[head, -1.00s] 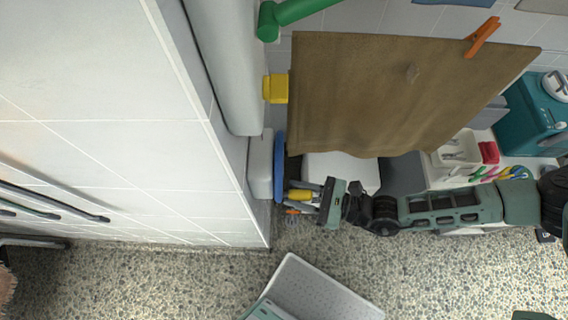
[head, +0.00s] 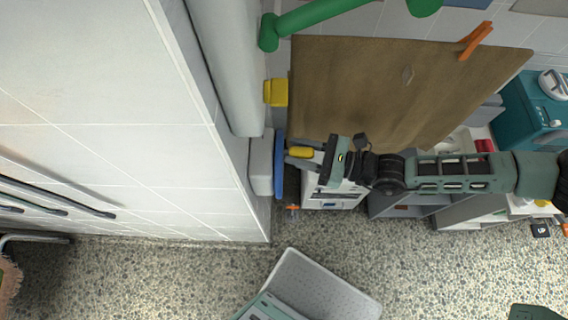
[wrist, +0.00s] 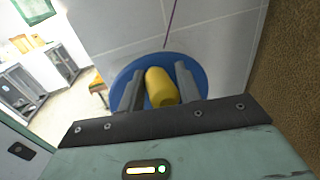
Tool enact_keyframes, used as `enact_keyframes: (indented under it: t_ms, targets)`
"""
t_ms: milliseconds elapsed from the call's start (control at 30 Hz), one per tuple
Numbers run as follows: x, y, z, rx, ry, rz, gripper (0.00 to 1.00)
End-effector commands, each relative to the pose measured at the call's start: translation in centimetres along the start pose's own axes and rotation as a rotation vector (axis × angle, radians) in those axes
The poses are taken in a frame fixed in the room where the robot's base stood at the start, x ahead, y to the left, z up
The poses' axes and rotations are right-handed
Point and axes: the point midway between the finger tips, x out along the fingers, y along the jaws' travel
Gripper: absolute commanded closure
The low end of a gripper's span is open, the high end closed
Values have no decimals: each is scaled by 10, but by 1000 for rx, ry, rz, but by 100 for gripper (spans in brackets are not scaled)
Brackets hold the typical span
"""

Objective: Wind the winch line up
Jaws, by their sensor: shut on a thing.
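The winch shows as a blue disc (head: 280,165) on a grey mount at the wall corner; it also shows face-on in the wrist view (wrist: 196,76). A yellow crank handle (head: 301,152) sticks out from the disc, near its upper part in the head view. My gripper (wrist: 160,86) is shut on this yellow handle, with one finger on each side of it. A thin dark purple line (wrist: 170,25) runs up the tiled wall above the disc in the wrist view.
A brown board-like sheet (head: 390,90) with an orange clip (head: 476,40) is close above my arm. A yellow block (head: 276,93) and a green bar (head: 320,18) are on the wall side. A grey tray (head: 320,285) lies on the speckled floor, which is otherwise largely open.

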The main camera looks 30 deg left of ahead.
Motion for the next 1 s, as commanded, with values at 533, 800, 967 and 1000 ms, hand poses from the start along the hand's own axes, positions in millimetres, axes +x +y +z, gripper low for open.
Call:
enact_keyframes:
  t_ms: [533,800,967,1000]
  targets:
    - [0,0,-1,-1,4,1,42]
    - [-25,-6,-2,-3,5,0,42]
    - [-43,-11,-2,-4,6,0,42]
    - [-47,-12,-2,-4,6,0,42]
